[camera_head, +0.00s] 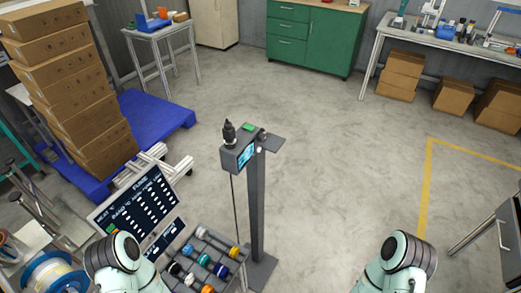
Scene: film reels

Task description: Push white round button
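A dark box (239,152) with a blue screen (246,154) sits on top of a grey post (257,205) in the middle of the view. A small white spot (259,150) shows at the right side of the box. It is too small to tell whether it is a round button. My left arm comes in at the bottom left and my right arm at the bottom right. Neither gripper is in view.
A panel (103,218) with rows of white marks stands at the left. A rack (190,243) of coloured round pieces is left of the post. Stacked cartons (70,82) stand on a blue pallet (160,112). The floor right of the post is clear.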

